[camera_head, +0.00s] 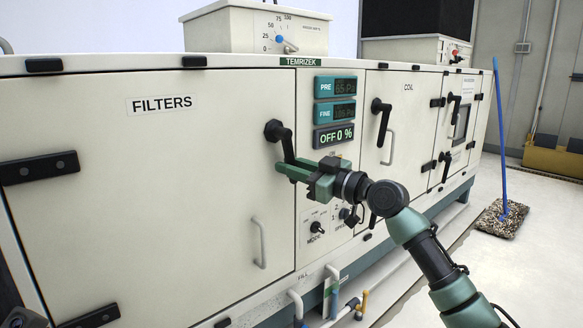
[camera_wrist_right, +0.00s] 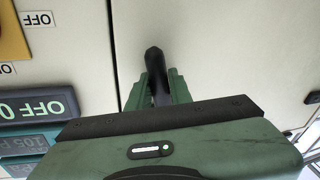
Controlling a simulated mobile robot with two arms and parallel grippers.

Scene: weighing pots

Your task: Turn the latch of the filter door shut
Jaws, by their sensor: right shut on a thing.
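The filter door (camera_head: 150,200) is a large cream panel labelled FILTERS. It looks flush with the cabinet front. Its black latch (camera_head: 274,130) sits at the door's right edge, with the handle hanging down and slightly right from the pivot. My right gripper (camera_head: 287,169) is shut on the latch handle near its lower part. In the right wrist view the dark latch handle (camera_wrist_right: 154,62) runs between the two green fingers of my right gripper (camera_wrist_right: 160,88). The handle's lower end is hidden by the gripper. My left gripper does not show.
A panel with PRE and FINE displays (camera_head: 335,86) and an OFF 0 % display (camera_head: 333,136) is right of the latch. A mode knob (camera_head: 317,228) is below my right gripper. The COIL door (camera_head: 405,120) has its own latch (camera_head: 381,118). A mop (camera_head: 502,218) stands on the floor at right.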

